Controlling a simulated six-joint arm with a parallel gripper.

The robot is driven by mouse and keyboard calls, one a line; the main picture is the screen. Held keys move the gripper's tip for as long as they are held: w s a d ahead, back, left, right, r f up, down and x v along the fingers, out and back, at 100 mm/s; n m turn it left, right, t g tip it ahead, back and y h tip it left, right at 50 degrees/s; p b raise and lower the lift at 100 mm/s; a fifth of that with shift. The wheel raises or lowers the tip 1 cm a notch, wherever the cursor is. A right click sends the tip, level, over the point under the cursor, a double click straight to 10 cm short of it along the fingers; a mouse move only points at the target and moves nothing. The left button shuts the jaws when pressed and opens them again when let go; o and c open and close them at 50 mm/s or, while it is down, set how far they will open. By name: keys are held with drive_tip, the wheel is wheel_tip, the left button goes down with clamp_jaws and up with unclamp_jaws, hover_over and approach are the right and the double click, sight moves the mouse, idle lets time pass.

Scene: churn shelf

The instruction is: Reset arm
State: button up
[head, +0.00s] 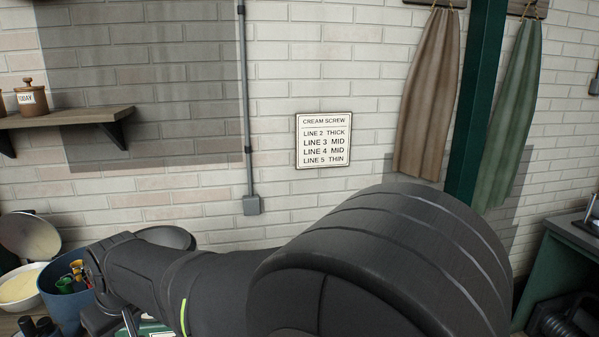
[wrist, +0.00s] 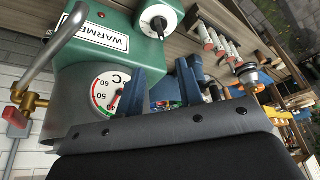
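My arm (head: 380,270) stretches across the lower part of the head view, from the right foreground to the left. Its far end is low on the left, beside a blue tub, and my gripper's fingers cannot be made out there. In the wrist view my gripper (wrist: 156,66) shows two dark blue fingers standing apart, with nothing seen held between them. Beyond them is a green warmer (wrist: 110,25) with a "WARMER" label and a round temperature dial (wrist: 108,92).
The blue tub (head: 62,305) holds colourful items, with a cream-filled bowl (head: 20,288) beside it. A wooden shelf (head: 75,117) with a jar (head: 32,98) and a cream screw sign (head: 324,140) are on the brick wall. A brass tap (wrist: 22,107) is left in the wrist view.

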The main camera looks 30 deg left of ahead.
drive_tip(key=x, duration=1.6)
drive_tip(key=shift+f, duration=0.2)
drive_tip(key=shift+s+r+m, duration=0.1)
drive_tip(key=shift+r+m, duration=0.1)
drive_tip(key=shift+m, duration=0.2)
drive_tip(key=shift+s+a+m+t, duration=0.1)
drive_tip(key=shift+m+t, duration=0.5)
drive_tip(key=shift+m, duration=0.75)
drive_tip(key=shift+s+m+t, duration=0.1)
drive_tip(key=shift+m+t, duration=0.5)
drive_tip(key=shift+m, duration=0.75)
drive_tip(key=v, duration=0.8)
drive_tip(key=shift+w+a+h, duration=0.15)
drive_tip(key=shift+a+h, duration=0.05)
drive_tip(key=shift+h, duration=0.1)
drive_tip(key=shift+o, duration=0.3)
